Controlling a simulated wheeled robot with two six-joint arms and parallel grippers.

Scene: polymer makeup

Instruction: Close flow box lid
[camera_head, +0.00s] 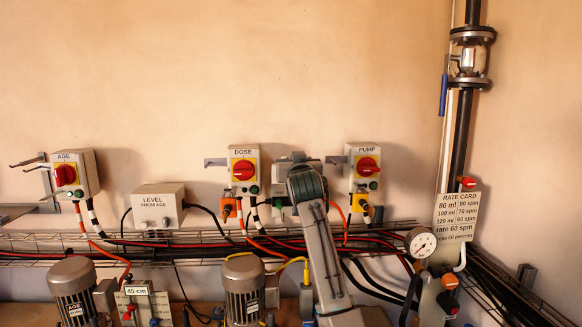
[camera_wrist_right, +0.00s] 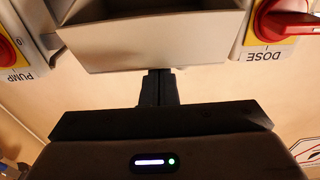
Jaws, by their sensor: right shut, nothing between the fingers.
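The flow box, a grey box (camera_wrist_right: 150,52) between the DOSE and PUMP switch boxes, fills the upper middle of the upside-down right wrist view. Its pale sloping face and darker recess show; I cannot tell from this how far the lid is open. In the head view the box (camera_head: 279,179) is mostly hidden behind my right arm. My right gripper (camera_wrist_right: 158,76) is shut and empty, with its fingertips at the box's near edge in the wrist view; I cannot tell whether they touch. My left gripper is not in view.
The DOSE switch box (camera_head: 243,170) and PUMP switch box (camera_head: 365,168) stand close on either side. Cables and a wire tray (camera_head: 150,255) run below. Motors (camera_head: 243,287), a gauge (camera_head: 420,243) and a pipe (camera_head: 461,130) are nearby. The wall above is clear.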

